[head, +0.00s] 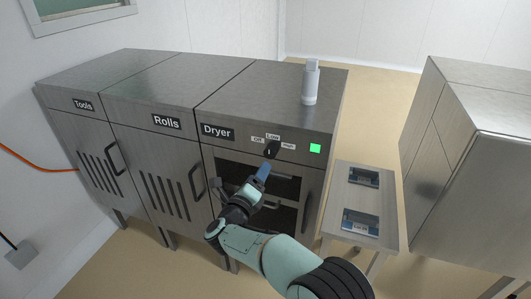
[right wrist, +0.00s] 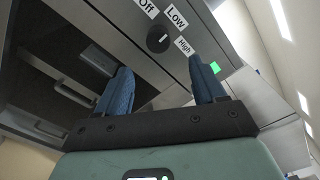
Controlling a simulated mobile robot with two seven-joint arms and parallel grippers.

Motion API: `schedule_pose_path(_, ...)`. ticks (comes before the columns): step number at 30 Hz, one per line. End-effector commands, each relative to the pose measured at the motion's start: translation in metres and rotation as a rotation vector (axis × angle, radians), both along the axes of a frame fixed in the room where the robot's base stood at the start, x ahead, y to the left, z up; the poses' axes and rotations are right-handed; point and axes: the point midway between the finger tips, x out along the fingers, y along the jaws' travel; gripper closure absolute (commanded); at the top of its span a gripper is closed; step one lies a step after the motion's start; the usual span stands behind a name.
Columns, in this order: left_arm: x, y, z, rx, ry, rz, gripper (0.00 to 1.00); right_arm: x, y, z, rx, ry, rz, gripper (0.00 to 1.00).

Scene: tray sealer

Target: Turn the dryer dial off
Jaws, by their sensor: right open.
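The dryer dial (head: 271,149) is a black knob on the front panel of the steel Dryer cabinet (head: 232,158). Labels Off, Low and High surround it, and its pointer appears to face Low. The dial also shows in the right wrist view (right wrist: 158,39), ahead of and between the fingertips. My right gripper (head: 264,171) is just below the dial in the head view; its blue fingers stand open and empty in the right wrist view (right wrist: 166,80), apart from the dial. My left gripper is not in view.
A green light (head: 315,148) glows right of the dial. A white bottle (head: 310,83) stands on the Dryer top. A small side table (head: 362,207) holds two dark trays at right. Rolls (head: 148,135) and Tools (head: 75,118) cabinets stand to the left.

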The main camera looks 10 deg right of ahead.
Motion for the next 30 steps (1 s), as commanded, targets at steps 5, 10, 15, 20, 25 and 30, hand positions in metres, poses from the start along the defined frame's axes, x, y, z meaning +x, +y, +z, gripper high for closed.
schedule_pose_path(5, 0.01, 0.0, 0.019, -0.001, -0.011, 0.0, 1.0, 0.035, -0.023, 0.004, -0.004, 0.0, -0.003, 0.31)
schedule_pose_path(10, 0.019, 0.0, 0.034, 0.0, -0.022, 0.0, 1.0, 0.062, -0.042, 0.004, -0.004, 0.0, -0.002, 0.31)
schedule_pose_path(15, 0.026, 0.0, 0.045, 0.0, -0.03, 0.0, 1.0, 0.08, -0.054, 0.003, -0.004, 0.001, 0.0, 0.31)
schedule_pose_path(20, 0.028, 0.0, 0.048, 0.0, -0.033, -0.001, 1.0, 0.087, -0.059, 0.001, -0.003, 0.001, 0.001, 0.31)
schedule_pose_path(25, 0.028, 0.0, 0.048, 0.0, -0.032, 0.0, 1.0, 0.088, -0.059, 0.0, -0.003, 0.003, 0.002, 0.31)
schedule_pose_path(30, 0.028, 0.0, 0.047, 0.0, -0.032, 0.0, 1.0, 0.087, -0.059, 0.0, -0.003, 0.003, 0.002, 0.53)
